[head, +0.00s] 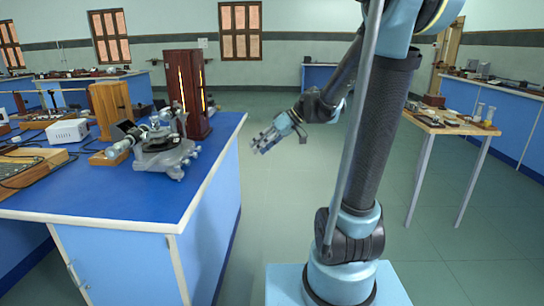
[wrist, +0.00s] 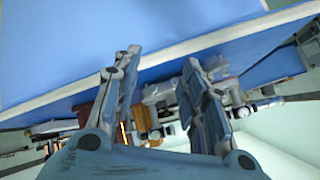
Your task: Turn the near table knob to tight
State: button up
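The grey metal spectrometer (head: 165,150) stands on the blue bench (head: 205,185), near its right edge. Small knobs show around its round table and base, but they are too small to tell which is the near table knob or how tight it is. My gripper (head: 258,145) is in the air past the bench's right edge, to the right of the spectrometer and clear of it. In the wrist view my gripper (wrist: 160,62) has its two fingers spread apart with nothing held between them. Part of the apparatus shows blurred and tilted behind the fingers.
A dark wooden lamp housing (head: 188,95) with lit slits stands behind the spectrometer. A wooden block (head: 110,108) and a white box (head: 67,131) are to its left. A small wooden table (head: 447,122) with glassware is at right. The floor between is clear.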

jog(key=s+d+f+m+h, duration=0.1)
jog(key=s+d+m, duration=0.1)
jog(key=s+d, duration=0.1)
jog(key=shift+s+d+f+h, duration=0.4)
jog(key=shift+s, duration=0.35)
jog(key=shift+c, duration=1.3)
jog(key=n+g+y, duration=0.2)
jog(key=n+y, duration=0.3)
jog(key=y, duration=0.1)
send_near(199, 149)
jog(key=x, duration=0.2)
jog(key=w+x, duration=0.1)
jog(key=x, duration=0.5)
jog(key=shift+w+f, duration=0.15)
jog(key=shift+d, duration=0.1)
jog(key=shift+c, duration=0.6)
grip_shut()
